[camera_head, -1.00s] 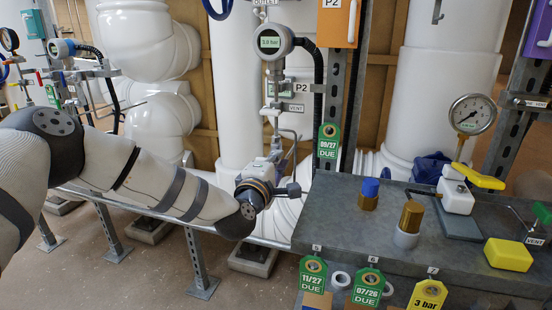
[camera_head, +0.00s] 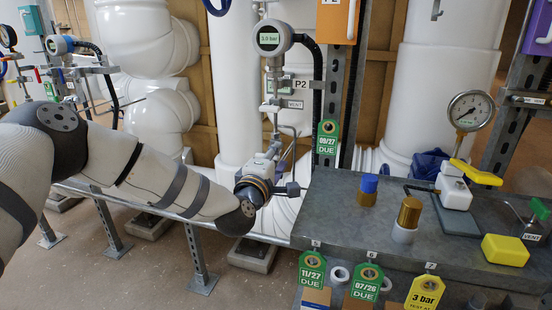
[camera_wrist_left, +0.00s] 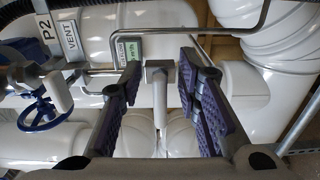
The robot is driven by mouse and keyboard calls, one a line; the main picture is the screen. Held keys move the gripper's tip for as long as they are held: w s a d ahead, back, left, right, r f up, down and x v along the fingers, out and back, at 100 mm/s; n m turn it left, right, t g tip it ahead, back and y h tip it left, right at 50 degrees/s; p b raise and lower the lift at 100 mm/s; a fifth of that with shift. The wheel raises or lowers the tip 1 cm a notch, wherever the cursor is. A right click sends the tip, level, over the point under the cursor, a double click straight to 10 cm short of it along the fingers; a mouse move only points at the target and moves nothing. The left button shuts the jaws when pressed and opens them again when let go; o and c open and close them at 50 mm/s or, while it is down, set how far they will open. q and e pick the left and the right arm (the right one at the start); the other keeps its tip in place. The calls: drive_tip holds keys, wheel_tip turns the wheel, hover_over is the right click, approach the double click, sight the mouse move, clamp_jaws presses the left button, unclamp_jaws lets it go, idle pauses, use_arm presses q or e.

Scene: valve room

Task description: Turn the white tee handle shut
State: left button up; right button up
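The white tee handle (camera_wrist_left: 159,100) shows in the left wrist view, with a pale stem and a grey block at its upper end. It lies between the two purple-padded fingers of my left gripper (camera_wrist_left: 160,98). The fingers are spread, with a visible gap to the handle on each side. In the head view my left gripper (camera_head: 277,150) reaches up and away in front of the white pipes, below the round pressure gauge (camera_head: 271,38). There the handle is too small and too covered to make out. My right gripper is in neither view.
A blue handwheel (camera_wrist_left: 45,110) and a VENT tag (camera_wrist_left: 69,40) are left of the fingers in the wrist view. Thin bent metal tubing (camera_wrist_left: 228,34) runs close by. In the head view a grey bench (camera_head: 330,215) with valves and caps stands right of my gripper.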

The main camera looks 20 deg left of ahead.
use_arm(q)
drive_tip(key=s, duration=1.2)
drive_tip(key=shift+a, duration=0.2)
drive_tip(key=s+d+f+m+g+h, duration=0.15)
drive_tip(key=s+f+m+g, duration=0.35)
drive_tip(key=s+f, duration=0.55)
drive_tip(key=s+d+f+m+g+h, duration=0.1)
drive_tip(key=s+d+f+m+g, duration=0.45)
drive_tip(key=f, duration=0.75)
drive_tip(key=s+a+f+m+g+y, duration=0.1)
drive_tip(key=s+a+f+m+g, duration=0.1)
drive_tip(key=s, duration=0.8)
drive_tip(key=s+a+f+m+g+y+p, duration=0.1)
drive_tip(key=s+a+f+m+g, duration=0.1)
drive_tip(key=s, duration=0.9)
drive_tip(key=s+a+f+m+g+y, duration=0.1)
drive_tip(key=s+a+f+m+g, duration=0.1)
drive_tip(key=s+a+g, duration=0.4)
drive_tip(key=s+a+f, duration=0.1)
drive_tip(key=s, duration=0.3)
drive_tip(key=shift+s+a+f+p, duration=0.2)
drive_tip(key=shift+a+f+p, duration=0.1)
drive_tip(key=shift+p, duration=0.05)
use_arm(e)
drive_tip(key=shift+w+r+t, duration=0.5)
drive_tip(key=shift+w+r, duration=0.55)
